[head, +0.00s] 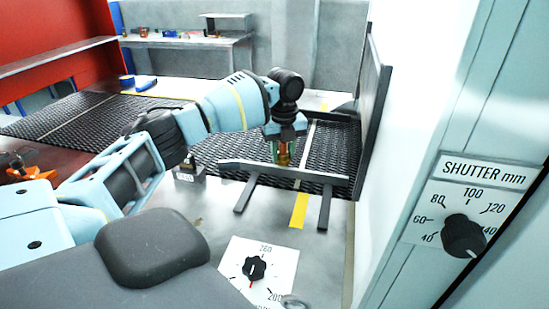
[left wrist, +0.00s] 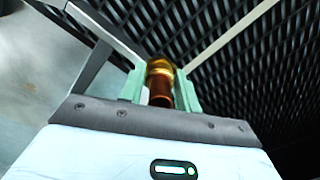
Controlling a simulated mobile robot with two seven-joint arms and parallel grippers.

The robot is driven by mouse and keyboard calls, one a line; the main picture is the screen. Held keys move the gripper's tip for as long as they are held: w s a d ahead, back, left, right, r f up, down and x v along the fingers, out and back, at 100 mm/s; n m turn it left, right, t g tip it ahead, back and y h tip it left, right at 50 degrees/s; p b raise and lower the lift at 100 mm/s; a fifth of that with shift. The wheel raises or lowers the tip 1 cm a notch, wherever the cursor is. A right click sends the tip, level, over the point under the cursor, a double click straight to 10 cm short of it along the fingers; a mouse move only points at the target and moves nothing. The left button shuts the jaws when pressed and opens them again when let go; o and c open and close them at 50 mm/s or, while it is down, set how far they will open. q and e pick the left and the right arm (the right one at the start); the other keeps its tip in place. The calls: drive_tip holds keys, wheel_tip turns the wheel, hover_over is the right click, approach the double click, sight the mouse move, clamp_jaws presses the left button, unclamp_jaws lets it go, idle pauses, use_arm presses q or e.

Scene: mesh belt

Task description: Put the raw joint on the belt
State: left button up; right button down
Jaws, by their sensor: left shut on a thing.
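The raw joint (head: 284,157) is a small copper and brass-coloured cylinder. The mesh belt (head: 225,150) runs from the left to the dark upright plate at right. My right gripper is not in view.
The front guide rail (head: 285,173) and the tall dark plate (head: 372,100) border the belt's right end. A small dark block (head: 190,172) stands on the front table. A SHUTTER dial (head: 464,235) and another dial (head: 254,268) are nearer. The belt's visible left part looks clear.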

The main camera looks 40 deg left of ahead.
use_arm(q)
drive_tip(key=shift+w+a+f, duration=0.1)
drive_tip(key=shift+w+a, duration=0.05)
drive_tip(key=shift+a, duration=0.8)
drive_tip(key=shift+w+a+f, duration=0.1)
drive_tip(key=shift+w+a, duration=0.05)
drive_tip(key=shift+a, duration=0.8)
drive_tip(key=shift+f, duration=0.1)
drive_tip(key=shift+f, duration=1.6)
drive_tip(key=shift+f, duration=0.2)
drive_tip(key=o, duration=0.8)
wheel_tip(320, 180, up, 12)
drive_tip(key=shift+r, duration=0.2)
